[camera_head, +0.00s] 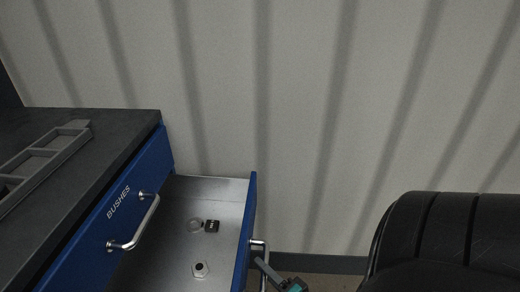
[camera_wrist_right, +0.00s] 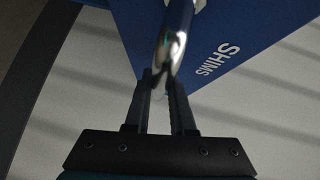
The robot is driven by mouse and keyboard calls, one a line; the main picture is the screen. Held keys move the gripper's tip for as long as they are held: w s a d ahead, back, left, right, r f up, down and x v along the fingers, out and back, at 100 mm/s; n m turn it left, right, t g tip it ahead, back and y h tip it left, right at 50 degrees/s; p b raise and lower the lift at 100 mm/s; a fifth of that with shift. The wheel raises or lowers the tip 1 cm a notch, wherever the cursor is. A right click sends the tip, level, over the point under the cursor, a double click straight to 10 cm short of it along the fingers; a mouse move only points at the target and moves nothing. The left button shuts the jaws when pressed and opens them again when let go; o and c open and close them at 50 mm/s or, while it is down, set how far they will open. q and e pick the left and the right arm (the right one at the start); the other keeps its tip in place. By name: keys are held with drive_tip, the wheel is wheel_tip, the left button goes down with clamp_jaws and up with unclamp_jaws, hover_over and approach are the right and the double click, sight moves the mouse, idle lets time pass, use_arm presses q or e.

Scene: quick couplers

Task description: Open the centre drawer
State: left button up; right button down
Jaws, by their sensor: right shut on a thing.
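The pulled-out drawer (camera_head: 249,215) has a blue front and a grey metal inside, and stands well out below the drawer marked BUSHES (camera_head: 98,225). In the right wrist view its blue front (camera_wrist_right: 225,30) reads SHIMS. My right gripper (camera_head: 268,268) is at the outer side of this front, low in the head view. In the wrist view its fingers (camera_wrist_right: 161,80) are shut on the shiny bar handle (camera_wrist_right: 177,35). Part of the handle and the lower drawer front are cut off in the head view. My left gripper is not in view.
The BUSHES drawer is shut, with its own bar handle (camera_head: 137,228) sticking out. Small fittings, including a hex nut (camera_head: 200,269) and a dark block (camera_head: 211,226), lie in the open drawer. A grey tray (camera_head: 75,132) lies on the dark worktop (camera_head: 125,125). A ribbed wall stands behind.

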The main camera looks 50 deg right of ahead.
drive_tip(key=c, duration=0.8)
unclamp_jaws()
drive_tip(key=shift+o, duration=0.2)
drive_tip(key=shift+s, duration=0.25)
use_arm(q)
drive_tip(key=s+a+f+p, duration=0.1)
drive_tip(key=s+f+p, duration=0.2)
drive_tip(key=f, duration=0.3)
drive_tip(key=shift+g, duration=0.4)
use_arm(e)
drive_tip(key=s+a+r, duration=0.2)
drive_tip(key=s, duration=1.2)
drive_tip(key=shift+s, duration=0.3)
